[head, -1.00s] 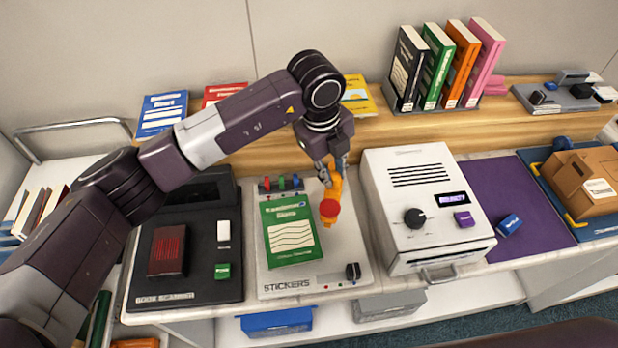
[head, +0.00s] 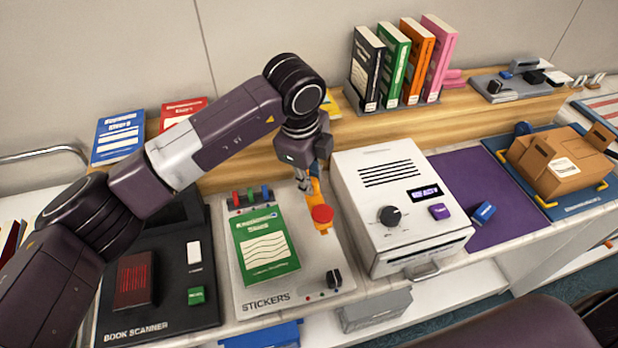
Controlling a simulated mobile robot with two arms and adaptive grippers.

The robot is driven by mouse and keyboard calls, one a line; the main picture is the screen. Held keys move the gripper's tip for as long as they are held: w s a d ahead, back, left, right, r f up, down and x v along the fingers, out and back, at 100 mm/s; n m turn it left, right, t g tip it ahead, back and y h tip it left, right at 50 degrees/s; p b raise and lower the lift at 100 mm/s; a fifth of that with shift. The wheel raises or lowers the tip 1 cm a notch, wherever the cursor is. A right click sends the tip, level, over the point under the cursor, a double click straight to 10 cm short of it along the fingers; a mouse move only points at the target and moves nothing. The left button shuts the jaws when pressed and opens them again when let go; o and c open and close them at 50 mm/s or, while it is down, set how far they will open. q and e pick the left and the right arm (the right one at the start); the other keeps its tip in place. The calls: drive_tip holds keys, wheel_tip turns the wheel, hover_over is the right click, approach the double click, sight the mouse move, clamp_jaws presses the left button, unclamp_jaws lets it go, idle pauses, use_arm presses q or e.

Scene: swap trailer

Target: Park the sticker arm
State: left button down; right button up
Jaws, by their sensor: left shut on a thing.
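The sticker station (head: 322,262) is a pale plate marked "STICKERS" on the counter. A green book (head: 265,244) lies flat on it. The sticker arm (head: 315,190) is orange with a red round end (head: 322,214), and stands at the plate's right side, its red end clear of the book. My left gripper (head: 308,184) comes down from above and is shut on the orange sticker arm near its upper part. The fingers partly hide the arm's far end. A dark part at the lower right edge seems to be my right arm; its gripper is out of view.
A black book scanner (head: 180,318) with a dark red item stands to the left. A white machine (head: 395,245) with a knob stands close on the right. Upright books (head: 396,65) stand on the shelf behind. A purple mat (head: 480,180) and cardboard box (head: 565,165) lie further right.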

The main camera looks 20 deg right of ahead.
use_arm(q)
drive_tip(key=shift+d, duration=0.1)
drive_tip(key=c, duration=1.8)
unclamp_jaws()
drive_tip(key=shift+o, duration=0.2)
drive_tip(key=shift+r, duration=0.1)
wheel_tip(320, 180, up, 12)
drive_tip(key=s+a, duration=0.1)
drive_tip(key=shift+s+a, duration=0.35)
drive_tip(key=shift+f, duration=0.2)
